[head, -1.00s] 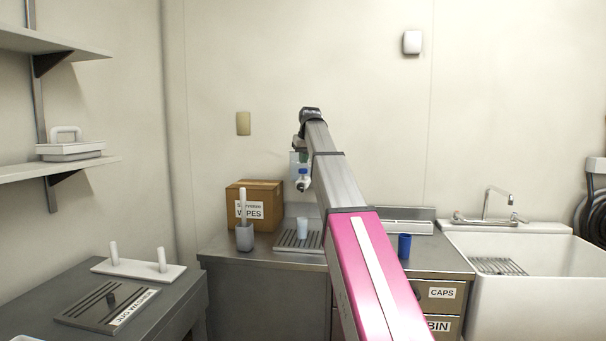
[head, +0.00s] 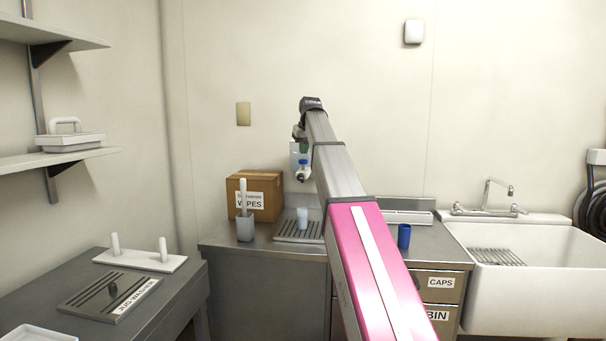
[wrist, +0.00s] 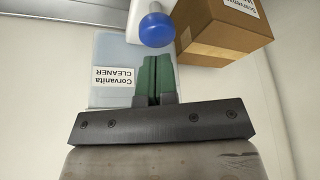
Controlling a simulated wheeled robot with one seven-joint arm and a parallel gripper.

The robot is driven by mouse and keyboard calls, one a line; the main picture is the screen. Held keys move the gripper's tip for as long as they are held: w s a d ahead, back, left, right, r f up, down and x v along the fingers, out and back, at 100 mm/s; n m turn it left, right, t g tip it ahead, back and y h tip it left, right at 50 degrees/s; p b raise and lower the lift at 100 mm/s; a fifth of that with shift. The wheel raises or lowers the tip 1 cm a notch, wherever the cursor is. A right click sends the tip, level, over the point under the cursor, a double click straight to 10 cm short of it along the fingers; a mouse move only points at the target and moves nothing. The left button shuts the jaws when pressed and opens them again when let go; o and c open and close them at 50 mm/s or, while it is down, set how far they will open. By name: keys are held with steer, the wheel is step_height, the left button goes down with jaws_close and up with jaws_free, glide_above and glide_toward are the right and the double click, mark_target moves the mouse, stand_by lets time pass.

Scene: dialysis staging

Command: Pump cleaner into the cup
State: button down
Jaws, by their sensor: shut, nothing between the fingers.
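The cleaner dispenser (head: 295,157) is a pale translucent box at the back wall. Its label reads "Corvanita CLEANER" in the wrist view (wrist: 113,80), which shows it upside down. A blue knob (wrist: 156,29) sits on its white pump part (wrist: 146,8). The knob also shows in the head view (head: 303,162). My gripper (wrist: 154,58) has its green fingers shut and empty, in front of the dispenser and close to the knob; contact cannot be told. A white cup (head: 302,218) stands upright on the slatted drip tray (head: 290,235), below the dispenser.
A cardboard wipes box (head: 266,190) and a grey holder with a white handle (head: 245,230) stand left of the tray. A blue cup (head: 404,236) is right of my arm. A sink (head: 530,285) is far right, and a jug washer (head: 110,295) is at lower left.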

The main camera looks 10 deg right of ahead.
step_height(320, 180, up, 6)
stand_by(0.9)
steer(key=shift+s, duration=0.1)
